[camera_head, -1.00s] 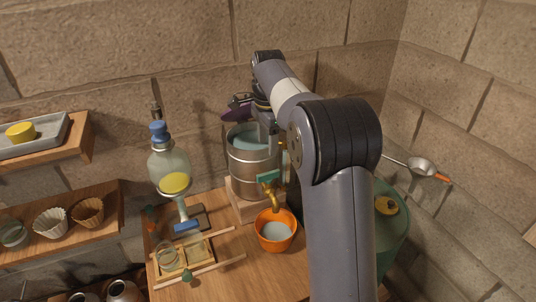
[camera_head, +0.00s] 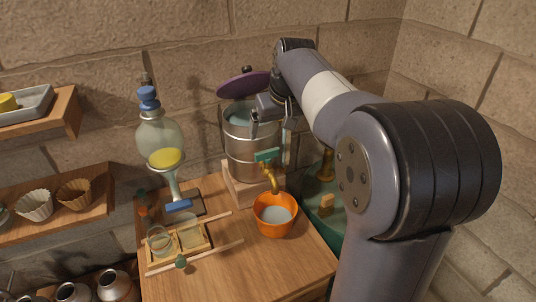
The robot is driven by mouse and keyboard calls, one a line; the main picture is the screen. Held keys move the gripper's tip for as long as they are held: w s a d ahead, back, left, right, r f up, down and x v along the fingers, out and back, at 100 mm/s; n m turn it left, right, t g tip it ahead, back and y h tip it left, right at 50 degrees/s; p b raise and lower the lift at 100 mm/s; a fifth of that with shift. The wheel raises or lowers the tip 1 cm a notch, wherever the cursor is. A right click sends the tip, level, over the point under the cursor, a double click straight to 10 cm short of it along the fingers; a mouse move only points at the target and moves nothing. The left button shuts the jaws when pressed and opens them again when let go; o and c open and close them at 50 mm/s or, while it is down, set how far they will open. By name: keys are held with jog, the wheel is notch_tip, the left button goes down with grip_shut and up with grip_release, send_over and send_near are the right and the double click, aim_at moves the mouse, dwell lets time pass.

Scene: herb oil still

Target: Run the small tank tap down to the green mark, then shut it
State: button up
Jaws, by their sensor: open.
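The small steel tank (camera_head: 243,162) stands on a wooden stand at the back of the table, with bluish liquid visible at its open top. A brass tap (camera_head: 273,182) with a teal handle (camera_head: 267,155) is on its front, the handle lying crosswise. An upright pale tube (camera_head: 287,146) runs at the tank's right side. I cannot make out the green mark. An orange bowl (camera_head: 264,225) holding liquid sits under the spout. My gripper (camera_head: 270,118) is open and empty, above the tap handle and in front of the tank's upper rim, apart from the handle.
A purple lid (camera_head: 236,87) is tilted up behind the tank. A glass separator (camera_head: 158,136) with a yellow layer stands left. A wooden rack (camera_head: 207,246) with jars is at front left. A green vessel (camera_head: 328,222) stands right, partly behind my arm. The table's front (camera_head: 240,275) is clear.

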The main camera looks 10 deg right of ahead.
aim_at(268, 151)
jog(key=x, duration=1)
jog(key=shift+w+f+p, duration=0.15)
jog(key=shift+f+p, duration=0.25)
jog(key=c, duration=1)
jog(key=shift+n, duration=0.3)
